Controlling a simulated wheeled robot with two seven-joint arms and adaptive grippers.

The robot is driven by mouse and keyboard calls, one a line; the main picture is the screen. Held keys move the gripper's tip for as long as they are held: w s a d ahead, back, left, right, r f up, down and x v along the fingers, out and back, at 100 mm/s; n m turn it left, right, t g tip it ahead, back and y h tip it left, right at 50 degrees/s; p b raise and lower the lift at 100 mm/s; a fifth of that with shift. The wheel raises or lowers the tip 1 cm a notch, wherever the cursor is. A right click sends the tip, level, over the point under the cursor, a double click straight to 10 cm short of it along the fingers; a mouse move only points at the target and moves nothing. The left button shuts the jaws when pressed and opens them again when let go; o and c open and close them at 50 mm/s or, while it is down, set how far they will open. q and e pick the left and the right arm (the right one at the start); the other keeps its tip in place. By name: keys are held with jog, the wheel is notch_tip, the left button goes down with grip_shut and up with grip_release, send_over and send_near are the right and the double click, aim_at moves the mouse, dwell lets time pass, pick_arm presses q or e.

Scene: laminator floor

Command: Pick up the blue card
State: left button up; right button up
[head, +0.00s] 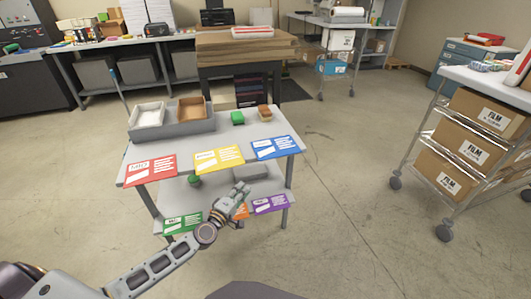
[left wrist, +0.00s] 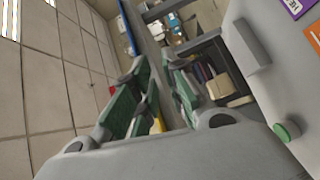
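The blue card (head: 277,147) lies at the right front of the table's upper shelf (head: 205,140), printed side up, its front edge at or past the shelf's edge. In the left wrist view a blue strip (left wrist: 128,35) looks like this card seen edge-on. My left gripper (head: 242,187) is in front of the upper shelf, lower left of the blue card and apart from it. Its two green-padded fingers (left wrist: 155,90) stand apart with nothing held. My right gripper is not in view.
A yellow card (head: 218,159) and a red card (head: 150,170) lie along the same edge. Green (head: 183,224), orange (head: 240,211) and purple (head: 270,204) cards are on the lower shelf. A grey bin tray (head: 172,130) stands behind. Floor right of the table is clear.

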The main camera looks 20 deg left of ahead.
pick_arm(q)
jog(key=shift+n, duration=0.7)
jog(key=r, duration=0.1)
jog(key=d+r, duration=0.1)
jog(key=r, duration=0.2)
jog(key=shift+d+b, duration=0.4)
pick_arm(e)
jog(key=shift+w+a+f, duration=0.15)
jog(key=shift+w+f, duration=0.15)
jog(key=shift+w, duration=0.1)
pick_arm(q)
jog(key=shift+w, duration=0.1)
jog(key=w+d, duration=0.1)
jog(key=w, duration=0.7)
jog(key=shift+w+d, duration=0.15)
jog(key=shift+d, duration=0.15)
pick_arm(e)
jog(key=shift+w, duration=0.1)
pick_arm(q)
jog(key=shift+w, duration=0.1)
